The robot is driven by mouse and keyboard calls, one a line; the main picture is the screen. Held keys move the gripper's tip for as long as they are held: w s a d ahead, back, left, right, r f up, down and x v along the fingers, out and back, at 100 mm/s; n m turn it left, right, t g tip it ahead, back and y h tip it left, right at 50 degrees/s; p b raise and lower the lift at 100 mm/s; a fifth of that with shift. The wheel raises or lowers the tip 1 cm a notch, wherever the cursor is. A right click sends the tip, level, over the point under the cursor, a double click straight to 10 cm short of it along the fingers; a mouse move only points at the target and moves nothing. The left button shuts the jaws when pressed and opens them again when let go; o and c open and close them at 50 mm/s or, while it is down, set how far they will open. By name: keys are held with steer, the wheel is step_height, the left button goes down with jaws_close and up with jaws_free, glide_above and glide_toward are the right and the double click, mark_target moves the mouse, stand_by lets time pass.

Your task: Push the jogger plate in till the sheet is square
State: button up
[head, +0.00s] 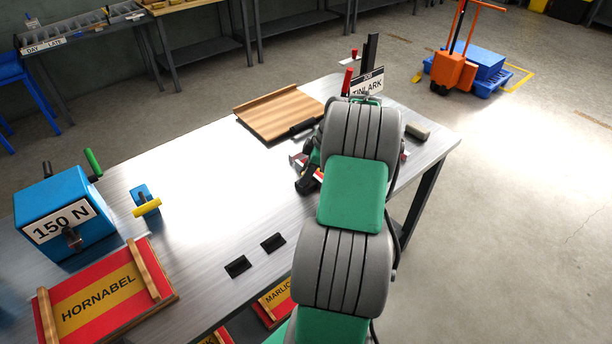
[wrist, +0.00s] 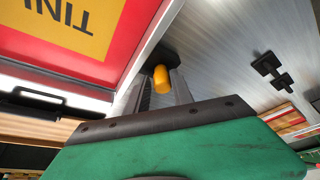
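The sheet (wrist: 75,35), red with a yellow panel and upside-down "TIN" lettering, fills the upper left of the wrist view. A pale metal strip (wrist: 55,88) runs along its near edge. A yellow rounded knob on a dark mount (wrist: 161,78) stands beside the sheet's right edge; I cannot tell whether it belongs to the jogger plate. My gripper (wrist: 162,92) has its two grey fingers on either side of the knob in the picture; whether they touch it is unclear. In the head view my arm hides the sheet and most of the gripper.
A wooden board (head: 275,112) lies left of my arm. A red-handled lever (head: 347,81) and a job sign (head: 368,86) stand behind. A blue "150 N" box (head: 65,215), a blue block with yellow handle (head: 146,204) and a HORNABEL panel (head: 98,296) are left.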

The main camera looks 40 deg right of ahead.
mark_target(316, 183)
steer(key=o, duration=0.3)
steer(key=shift+o, duration=0.2)
steer(key=shift+s+d+r, duration=0.1)
steer(key=v, duration=0.7)
steer(key=shift+r, duration=0.25)
steer(key=shift+s+d, duration=0.1)
